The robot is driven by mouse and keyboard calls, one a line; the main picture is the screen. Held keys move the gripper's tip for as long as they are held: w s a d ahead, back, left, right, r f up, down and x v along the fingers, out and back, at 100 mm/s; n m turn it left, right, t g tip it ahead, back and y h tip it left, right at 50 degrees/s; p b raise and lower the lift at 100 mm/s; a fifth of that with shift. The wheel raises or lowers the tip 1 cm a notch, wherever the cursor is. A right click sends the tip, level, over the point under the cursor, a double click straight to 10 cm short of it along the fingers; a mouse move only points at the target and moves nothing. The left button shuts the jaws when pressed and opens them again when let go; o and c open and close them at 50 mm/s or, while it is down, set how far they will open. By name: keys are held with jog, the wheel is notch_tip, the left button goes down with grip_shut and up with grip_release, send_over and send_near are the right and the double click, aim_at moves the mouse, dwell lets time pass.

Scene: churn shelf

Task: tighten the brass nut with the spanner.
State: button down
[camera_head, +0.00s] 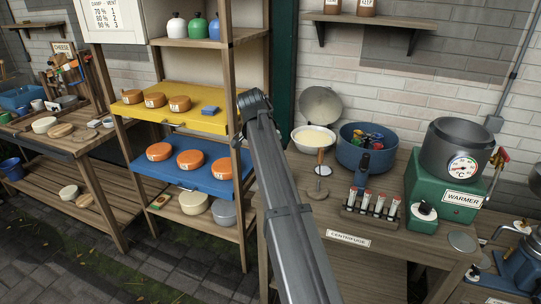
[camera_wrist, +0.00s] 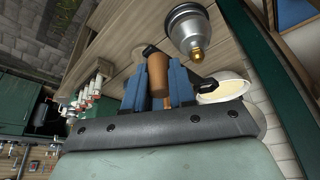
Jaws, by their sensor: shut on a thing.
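In the wrist view the two blue fingers of my gripper (camera_wrist: 158,88) are closed on the brown handle of the spanner (camera_wrist: 157,70). A dark part shows beside the right finger; I cannot tell how it joins the handle. The small brass nut (camera_wrist: 196,53) is at the tip of a silver bell-shaped piece, above and right of the handle, and apart from it. I cannot make out my gripper there; my arm crosses the middle.
A bowl of cream (camera_head: 314,139) is behind the metal piece and also close to the right finger in the wrist view (camera_wrist: 228,90). A blue tub (camera_head: 367,148), a tube rack (camera_head: 371,213) and a green warmer (camera_head: 446,190) stand to the right. A shelf with cheeses (camera_head: 215,125) is left.

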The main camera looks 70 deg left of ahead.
jog(key=shift+w+d+n, duration=0.2)
jog(key=shift+n, duration=0.1)
jog(key=shift+f, duration=1.5)
jog(key=shift+f, duration=1.75)
dwell(1.4)
jog(key=shift+s+a, duration=0.1)
jog(key=shift+a, duration=0.05)
dwell(0.4)
jog(key=shift+s+a+m+h, duration=0.35)
jog(key=shift+s+a+m, duration=0.2)
jog(key=shift+a+m, duration=0.4)
jog(key=shift+s+a+m+h, duration=0.4)
jog(key=shift+s+a+m, duration=0.25)
jog(key=shift+m, duration=0.6)
jog(key=shift+s+a+m+h, duration=0.35)
jog(key=shift+s+a+m, duration=0.15)
jog(key=shift+a+m, duration=0.45)
jog(key=shift+d+m, duration=0.1)
jog(key=shift+m, duration=0.15)
jog(key=shift+n, duration=0.7)
